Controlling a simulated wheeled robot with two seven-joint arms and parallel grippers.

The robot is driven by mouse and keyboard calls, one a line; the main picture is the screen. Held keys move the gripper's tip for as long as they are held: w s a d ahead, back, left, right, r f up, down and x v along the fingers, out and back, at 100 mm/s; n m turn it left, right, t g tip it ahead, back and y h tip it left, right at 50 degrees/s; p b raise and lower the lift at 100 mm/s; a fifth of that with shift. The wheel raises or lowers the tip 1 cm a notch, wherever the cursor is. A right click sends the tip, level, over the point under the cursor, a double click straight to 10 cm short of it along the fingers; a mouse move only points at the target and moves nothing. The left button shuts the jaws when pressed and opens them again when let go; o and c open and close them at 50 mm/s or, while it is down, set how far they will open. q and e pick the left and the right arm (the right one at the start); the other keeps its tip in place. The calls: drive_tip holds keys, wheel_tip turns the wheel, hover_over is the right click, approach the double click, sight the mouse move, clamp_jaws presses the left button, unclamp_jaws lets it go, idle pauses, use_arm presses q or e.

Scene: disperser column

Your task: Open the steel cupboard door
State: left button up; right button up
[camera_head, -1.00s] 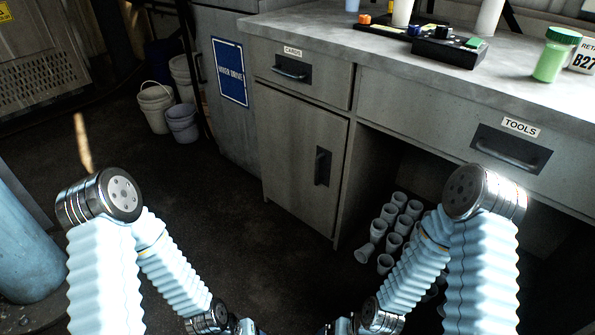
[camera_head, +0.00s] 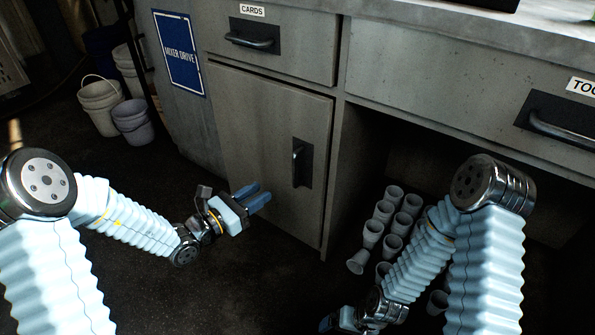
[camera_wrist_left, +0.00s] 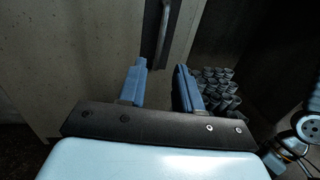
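The steel cupboard door (camera_head: 262,150) is shut, below the drawer labelled CARDS. Its dark vertical handle (camera_head: 299,163) is near the door's right edge. In the left wrist view the handle (camera_wrist_left: 163,35) is ahead, beyond the fingertips and between them. My left gripper (camera_head: 258,197) is in front of the door, lower than the handle and to its left, not touching it. Its blue fingers (camera_wrist_left: 160,77) are apart with nothing between them. My right gripper (camera_head: 330,322) shows only partly at the bottom of the head view; its fingers cannot be made out.
Several pale cups (camera_head: 392,225) stand in the open space right of the cupboard, one tipped near the front. White buckets (camera_head: 100,105) stand at the left. The CARDS drawer (camera_head: 270,40) and its handle are above the door. The floor before the door is clear.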

sight(295, 171)
use_arm(q)
drive_tip(key=b+x, duration=0.1)
drive_tip(key=x, duration=1.2)
drive_tip(key=shift+s+d, duration=0.1)
clamp_jaws()
